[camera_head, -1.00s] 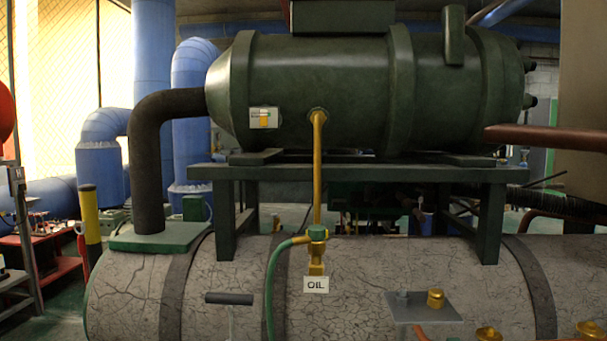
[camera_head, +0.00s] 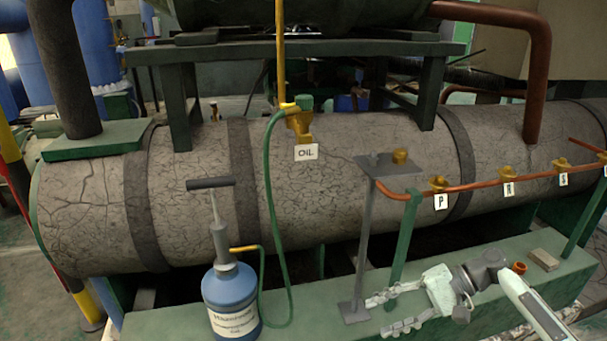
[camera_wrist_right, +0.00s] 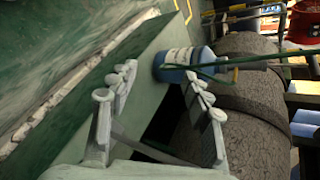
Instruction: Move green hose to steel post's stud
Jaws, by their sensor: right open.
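The green hose (camera_head: 270,200) runs from the brass OIL valve (camera_head: 300,122) down in a loop beside the blue oil bottle (camera_head: 231,298), where its yellow end meets the bottle's hand pump. The steel post (camera_head: 363,240) stands on the green beam, with a flat plate (camera_head: 372,168) on top. A brass cap (camera_head: 400,156) sits on the plate; the small stud beside it is hard to make out. My right gripper (camera_head: 378,315) is open and empty, low, right of the bottle and near the post's foot. The right wrist view shows the hose (camera_wrist_right: 232,63) beyond the open fingers. My left gripper is not in view.
A cracked grey tank (camera_head: 90,215) lies behind. A copper pipe (camera_head: 480,186) with labelled brass valves runs right of the post, on green supports. An orange-brown fitting (camera_head: 519,267) and a small block (camera_head: 544,259) are on the green beam near my right arm.

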